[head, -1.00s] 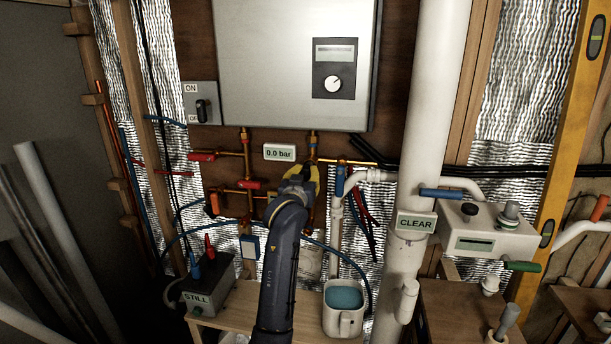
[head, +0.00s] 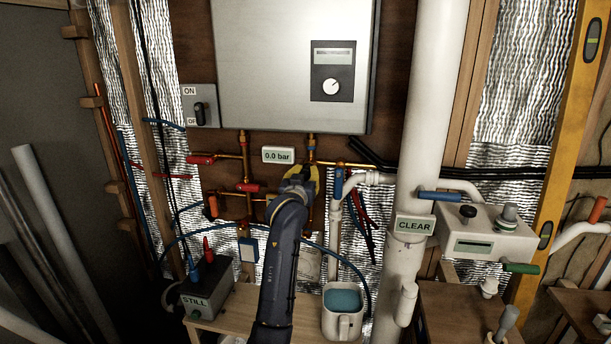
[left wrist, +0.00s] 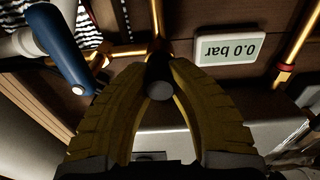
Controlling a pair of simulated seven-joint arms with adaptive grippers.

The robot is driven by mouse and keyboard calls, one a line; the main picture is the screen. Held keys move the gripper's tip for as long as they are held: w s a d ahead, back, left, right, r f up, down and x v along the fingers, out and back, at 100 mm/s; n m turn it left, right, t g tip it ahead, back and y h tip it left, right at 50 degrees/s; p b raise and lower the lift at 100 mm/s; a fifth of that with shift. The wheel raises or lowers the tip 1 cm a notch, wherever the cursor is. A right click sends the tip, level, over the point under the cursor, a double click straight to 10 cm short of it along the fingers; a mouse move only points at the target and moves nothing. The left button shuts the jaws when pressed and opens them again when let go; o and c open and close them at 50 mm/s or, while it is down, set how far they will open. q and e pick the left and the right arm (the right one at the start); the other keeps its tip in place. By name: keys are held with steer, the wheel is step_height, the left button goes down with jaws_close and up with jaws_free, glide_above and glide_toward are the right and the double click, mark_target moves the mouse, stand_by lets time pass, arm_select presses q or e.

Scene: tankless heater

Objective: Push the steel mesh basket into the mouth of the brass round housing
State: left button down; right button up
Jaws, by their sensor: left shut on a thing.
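My left gripper (head: 302,177) is at the brass pipework under the heater, below and right of the 0.0 bar display. In the left wrist view its yellow fingers (left wrist: 160,78) are closed around a short dark cylinder with a grey round end. This is probably the steel mesh basket (left wrist: 158,85), though no mesh can be made out. Its far end lies against or just in front of a brass fitting, probably the round housing (left wrist: 158,46). The fingers hide the mouth, so I cannot tell whether the basket is inside it. My right gripper is not in view.
The 0.0 bar display (head: 278,155) is close beside the gripper. A blue-handled valve (head: 339,181) and a white pipe stand right of it. Red-handled valves (head: 248,188) are on the left. A white jug of water (head: 343,308) stands below on the bench.

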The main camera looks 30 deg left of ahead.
arm_select(q)
steer(key=shift+w+a, duration=0.1)
steer(key=shift+w, duration=0.25)
steer(key=c, duration=1.2)
jaws_free()
steer(key=v, duration=1.2)
